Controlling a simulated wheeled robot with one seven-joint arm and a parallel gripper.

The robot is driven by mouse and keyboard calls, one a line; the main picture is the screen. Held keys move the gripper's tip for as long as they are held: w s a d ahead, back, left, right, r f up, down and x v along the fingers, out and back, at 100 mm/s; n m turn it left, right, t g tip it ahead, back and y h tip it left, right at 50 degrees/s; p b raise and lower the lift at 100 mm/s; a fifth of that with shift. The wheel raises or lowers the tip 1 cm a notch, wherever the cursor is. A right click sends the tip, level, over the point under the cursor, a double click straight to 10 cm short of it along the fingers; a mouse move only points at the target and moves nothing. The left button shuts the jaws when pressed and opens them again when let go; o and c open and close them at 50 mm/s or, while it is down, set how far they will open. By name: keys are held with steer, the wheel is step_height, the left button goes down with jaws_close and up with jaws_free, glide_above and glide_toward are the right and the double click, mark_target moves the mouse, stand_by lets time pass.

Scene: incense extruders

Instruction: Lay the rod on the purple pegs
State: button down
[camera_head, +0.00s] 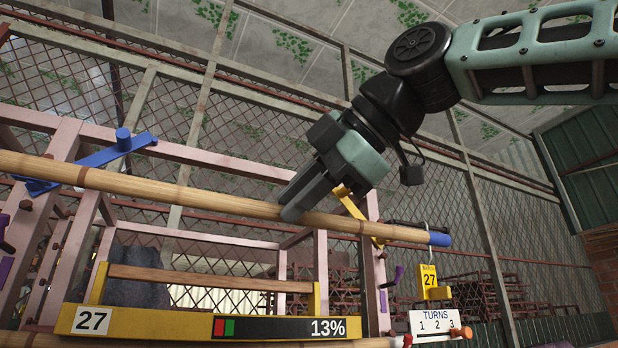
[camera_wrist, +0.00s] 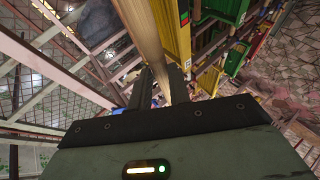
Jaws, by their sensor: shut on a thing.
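The rod (camera_head: 180,192) is a long, pale bamboo-like pole with a blue right end (camera_head: 439,239). It slants slightly down to the right across the head view. My gripper (camera_head: 292,213) is shut on the rod, right of its visible middle. In the wrist view the rod (camera_wrist: 147,35) runs between my fingers (camera_wrist: 160,80). A purple peg (camera_head: 397,272) shows on the right pink post, below the rod. More purple pegs (camera_head: 5,272) show at the left edge. Whether the rod touches any support is unclear, and its left end is out of view.
A yellow tag marked 27 (camera_head: 429,276) hangs by a hook near the rod's blue end. A blue bracket (camera_head: 122,149) and a yellow bracket (camera_head: 358,212) stand close to the rod. Below is a yellow machine (camera_head: 195,324) reading 13%, with a TURNS sign (camera_head: 434,322) beside it.

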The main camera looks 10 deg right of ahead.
steer(key=w+a+f, duration=0.3)
steer(key=w+f, duration=0.1)
steer(key=w, duration=0.7)
stand_by(0.6)
steer(key=shift+r, duration=0.1)
steer(key=c, duration=0.9)
jaws_free()
steer(key=shift+s, duration=0.1)
steer(key=s+d+b, duration=0.2)
steer(key=s+b, duration=0.1)
steer(key=s, duration=0.6)
steer(key=shift+s+d+b, duration=0.25)
steer(key=shift+d+b, duration=0.1)
stand_by(0.5)
